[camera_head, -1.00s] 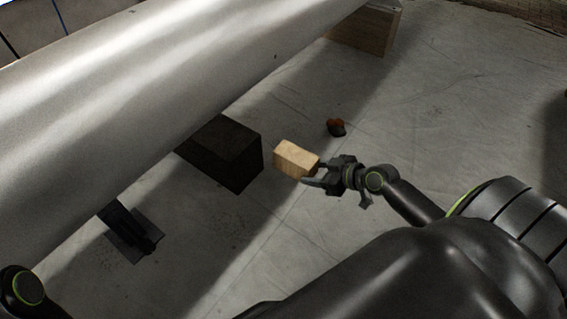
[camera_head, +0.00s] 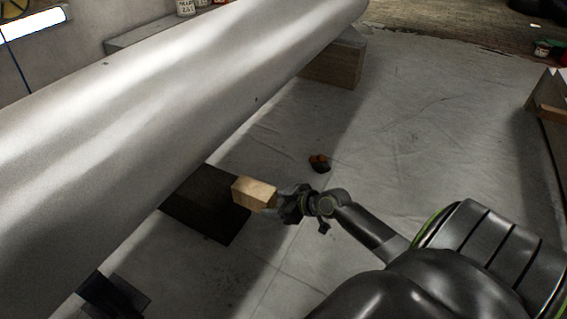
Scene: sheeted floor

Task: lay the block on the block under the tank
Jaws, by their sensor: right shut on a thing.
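A pale wooden block (camera_head: 254,193) is held in my right gripper (camera_head: 281,203), which is shut on its right end. The held block overlaps the right edge of a dark block (camera_head: 205,205) in the picture; I cannot tell whether they touch. The dark block sits on the floor, partly under the long grey tank (camera_head: 150,110), which hides its far side. A larger wooden block (camera_head: 334,66) stands under the tank's far end. A dark thing at the lower left (camera_head: 112,297) may be my left gripper; its jaws cannot be made out.
A small dark and orange object (camera_head: 319,162) lies on the sheeted floor (camera_head: 420,130), beyond my right gripper. Cans (camera_head: 186,8) stand behind the tank. A metal piece (camera_head: 551,95) stands at the right edge. The floor right of the tank is mostly clear.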

